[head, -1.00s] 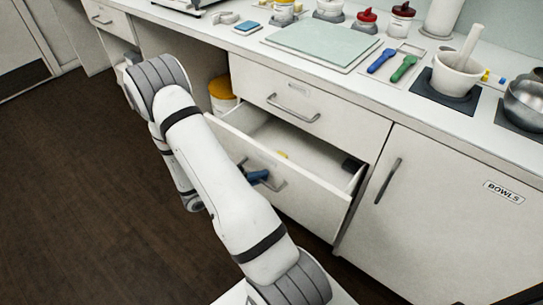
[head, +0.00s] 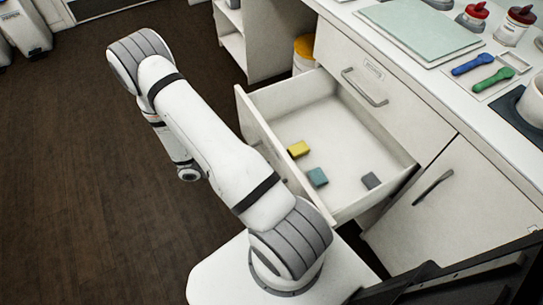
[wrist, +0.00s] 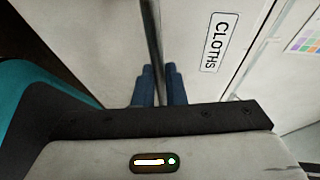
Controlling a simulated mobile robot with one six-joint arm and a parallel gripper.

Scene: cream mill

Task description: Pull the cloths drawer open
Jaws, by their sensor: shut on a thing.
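The cloths drawer (head: 262,128) is pulled far out of the cabinet in the head view, its inside showing. A yellow folded piece (head: 298,149), a teal one (head: 317,177) and a grey one (head: 371,180) lie on its floor. In the wrist view the drawer front carries a CLOTHS label (wrist: 219,42). My gripper (wrist: 160,84) has its blue fingers shut on the drawer handle (wrist: 152,35), a dark bar running between them. In the head view the gripper and this handle are hidden behind my arm and the drawer front.
A shut drawer with a metal handle (head: 364,87) sits above the open one. A cupboard door (head: 425,205) is to the right. The counter holds a pale green board (head: 420,30) and blue and green spoons (head: 474,64). Dark floor (head: 75,160) at left is clear.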

